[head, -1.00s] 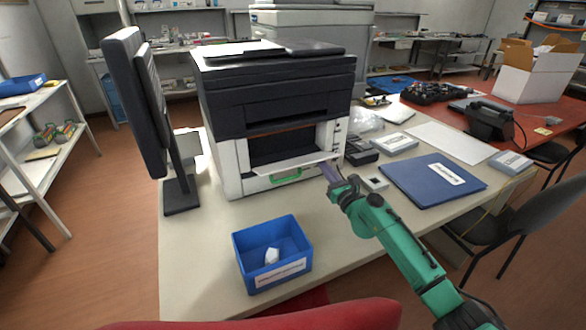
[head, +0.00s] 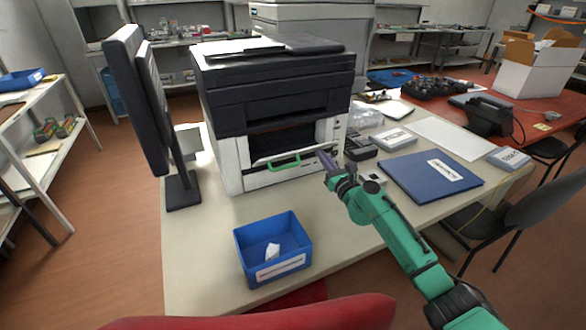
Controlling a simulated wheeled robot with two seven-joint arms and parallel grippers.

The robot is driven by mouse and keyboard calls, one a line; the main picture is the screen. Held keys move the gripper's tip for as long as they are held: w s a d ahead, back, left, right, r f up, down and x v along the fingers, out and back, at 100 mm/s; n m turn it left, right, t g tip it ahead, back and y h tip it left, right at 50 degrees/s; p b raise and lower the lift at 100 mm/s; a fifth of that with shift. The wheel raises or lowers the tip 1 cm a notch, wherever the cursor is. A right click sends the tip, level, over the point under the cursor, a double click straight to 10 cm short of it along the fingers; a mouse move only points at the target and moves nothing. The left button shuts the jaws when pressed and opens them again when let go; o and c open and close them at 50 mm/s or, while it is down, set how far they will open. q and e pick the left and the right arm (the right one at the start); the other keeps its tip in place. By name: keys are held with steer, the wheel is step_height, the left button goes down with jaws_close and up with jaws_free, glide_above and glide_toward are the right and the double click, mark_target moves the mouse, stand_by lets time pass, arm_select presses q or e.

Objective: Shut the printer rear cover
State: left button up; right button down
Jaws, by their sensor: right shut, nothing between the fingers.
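The printer (head: 275,95), black above and white below, stands on the table in the head view. Its cover (head: 295,165), a white flap with a green handle (head: 284,161), is tilted up from the lower edge of a dark opening (head: 282,142). The opening still shows above the flap. My right gripper (head: 325,157) is shut and empty at the flap's right end; I cannot tell whether it touches. My left gripper is not in view.
A blue bin (head: 272,250) with a white item stands on the table in front. A monitor (head: 140,95) stands left of the printer. A blue binder (head: 430,177) and small boxes (head: 395,138) lie to the right. A red chair back (head: 270,314) is at the near edge.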

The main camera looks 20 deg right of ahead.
steer(key=shift+w+a+r+p, duration=0.15)
steer(key=shift+w+r+p, duration=0.35)
steer(key=shift+w+r, duration=0.4)
steer(key=shift+w+d+r, duration=0.2)
steer(key=shift+w+r, duration=0.5)
steer(key=shift+w, duration=0.1)
steer(key=shift+w+d+r+b, duration=0.1)
steer(key=shift+w+r+b, duration=0.15)
steer(key=shift+w+b, duration=0.2)
steer(key=shift+w+r+b, duration=0.25)
steer(key=shift+r+b, duration=0.1)
steer(key=shift+r, duration=0.05)
